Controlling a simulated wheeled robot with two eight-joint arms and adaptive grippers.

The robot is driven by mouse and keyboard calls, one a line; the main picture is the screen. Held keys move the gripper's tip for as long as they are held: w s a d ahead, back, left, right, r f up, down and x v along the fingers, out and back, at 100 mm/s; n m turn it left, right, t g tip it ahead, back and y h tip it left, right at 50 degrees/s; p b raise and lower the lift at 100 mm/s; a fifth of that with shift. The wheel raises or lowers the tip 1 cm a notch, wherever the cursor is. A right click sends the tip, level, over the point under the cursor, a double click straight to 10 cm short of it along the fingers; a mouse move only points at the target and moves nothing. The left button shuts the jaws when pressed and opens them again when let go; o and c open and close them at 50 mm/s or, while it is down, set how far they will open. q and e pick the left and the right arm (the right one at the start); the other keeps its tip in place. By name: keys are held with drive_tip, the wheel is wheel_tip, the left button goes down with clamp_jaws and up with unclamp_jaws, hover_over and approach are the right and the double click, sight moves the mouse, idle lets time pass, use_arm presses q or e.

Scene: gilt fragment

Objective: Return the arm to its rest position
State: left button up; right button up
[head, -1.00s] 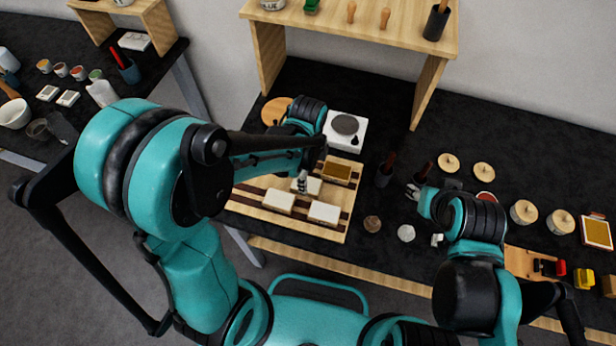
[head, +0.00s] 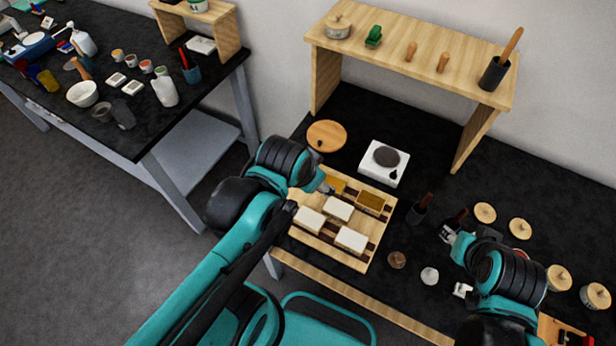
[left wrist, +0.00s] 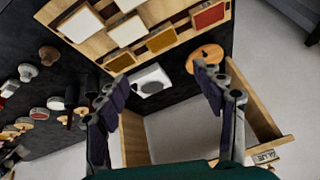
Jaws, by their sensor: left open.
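My left arm reaches in from the left in the head view. Its gripper (head: 324,186) is at the left edge of the slatted wooden board (head: 300,246), beside a gold-topped block (head: 370,202) and several white-topped blocks (head: 351,239). In the left wrist view the two fingers (left wrist: 163,88) are spread wide with nothing between them. My right gripper (head: 447,236) hangs low over the black bench at right, small and partly hidden by its arm; its opening cannot be made out.
A white scale (head: 384,164) and a round wooden disc (head: 327,136) lie behind the board. A wooden shelf (head: 410,55) stands at the back. Jars and round lids (head: 485,212) crowd the right. A second black table (head: 140,135) is at left, with open floor before it.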

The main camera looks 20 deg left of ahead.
use_arm(q)
drive_tip(key=n, duration=0.2)
drive_tip(key=s+a+n+t, duration=0.1)
drive_tip(key=shift+s+a+r+n, duration=0.15)
drive_tip(key=shift+r+n, duration=0.2)
drive_tip(key=shift+n, duration=0.05)
drive_tip(key=shift+f, duration=0.15)
wheel_tip(320, 180, down, 8)
drive_tip(key=b, duration=0.8)
